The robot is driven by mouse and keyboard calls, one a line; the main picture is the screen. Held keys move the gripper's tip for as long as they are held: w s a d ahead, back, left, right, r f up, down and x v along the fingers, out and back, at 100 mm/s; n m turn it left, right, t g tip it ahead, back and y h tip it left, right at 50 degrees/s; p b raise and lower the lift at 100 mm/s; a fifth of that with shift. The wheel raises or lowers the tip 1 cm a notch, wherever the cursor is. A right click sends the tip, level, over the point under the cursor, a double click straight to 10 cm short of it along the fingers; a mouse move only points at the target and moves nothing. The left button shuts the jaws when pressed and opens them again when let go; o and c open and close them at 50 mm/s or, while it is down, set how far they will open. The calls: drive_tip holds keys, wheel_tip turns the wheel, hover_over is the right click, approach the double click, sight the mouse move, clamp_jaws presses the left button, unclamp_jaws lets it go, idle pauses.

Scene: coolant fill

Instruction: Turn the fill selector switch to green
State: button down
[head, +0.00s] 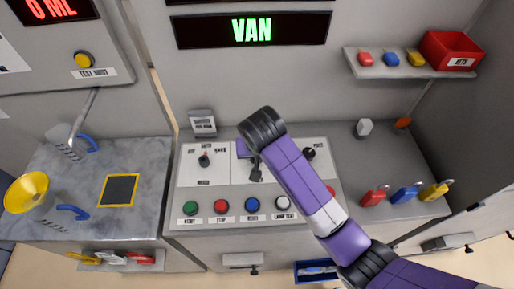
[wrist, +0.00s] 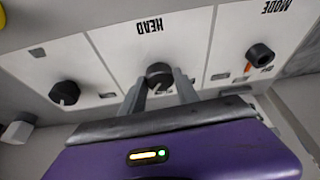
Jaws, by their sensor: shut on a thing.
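The sloped control panel (head: 225,172) carries three black rotary knobs. The left knob (head: 204,160) is on the section labelled MODE in the wrist view (wrist: 260,54). The middle knob (wrist: 159,73) sits below upside-down lettering that looks like HEAD. The right knob (head: 308,153) also shows at the left of the wrist view (wrist: 65,92). No readable label tells me which one is the fill selector, and I see no green mark at a knob. My gripper (head: 256,176) is down at the panel, its two fingers (wrist: 160,88) closed around the middle knob, largely hiding it in the head view.
Below the knobs is a row of green (head: 191,206), red, blue and white push buttons. My arm crosses the panel's right side. A display (head: 251,29) reads VAN. Red, blue and yellow handled items (head: 405,192) stand at right; a yellow funnel (head: 27,192) is at left.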

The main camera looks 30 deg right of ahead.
drive_tip(key=shift+w+r+m+p, duration=0.1)
drive_tip(key=shift+m+p, duration=0.2)
drive_tip(key=shift+m, duration=0.2)
drive_tip(key=shift+d, duration=0.1)
drive_tip(key=c, duration=0.9)
unclamp_jaws()
drive_tip(key=b+v, duration=0.1)
drive_tip(key=v, duration=0.6)
drive_tip(key=shift+a+r, duration=0.25)
drive_tip(key=shift+r, duration=0.1)
